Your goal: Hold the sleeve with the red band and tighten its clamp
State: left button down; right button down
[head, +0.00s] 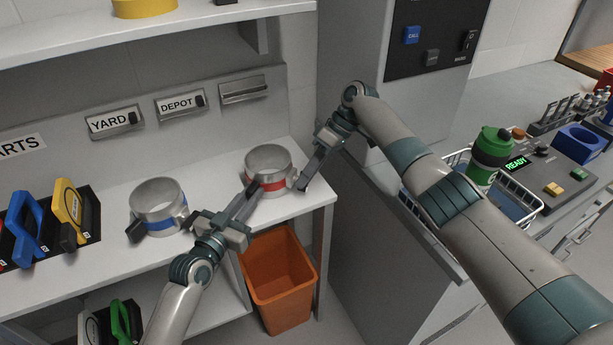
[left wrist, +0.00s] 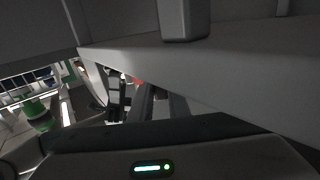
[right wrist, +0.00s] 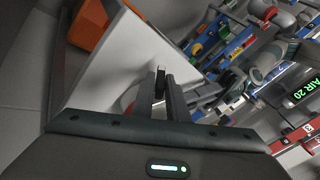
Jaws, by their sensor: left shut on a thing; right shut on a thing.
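The sleeve with the red band (head: 268,160) is a short grey metal ring standing upright on the white shelf, near its right end. My left gripper (head: 251,192) reaches its front left side and is shut, apparently on the sleeve's dark grip, which the fingers mostly hide. My right gripper (head: 303,184) is shut at the sleeve's right side, on the small clamp part (head: 293,175); the fingers cover most of it. In the right wrist view the fingers (right wrist: 165,88) close together on a small dark piece. A bit of red shows beyond the fingers in the left wrist view.
A sleeve with a blue band (head: 158,208) stands to the left on the shelf (head: 110,250). Blue and yellow handled tools (head: 68,208) are at far left. An orange bin (head: 282,290) is below. A wire basket with a green bottle (head: 490,155) is at right.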

jog(key=c, duration=1.8)
grip_release()
jog(key=shift+r, duration=5)
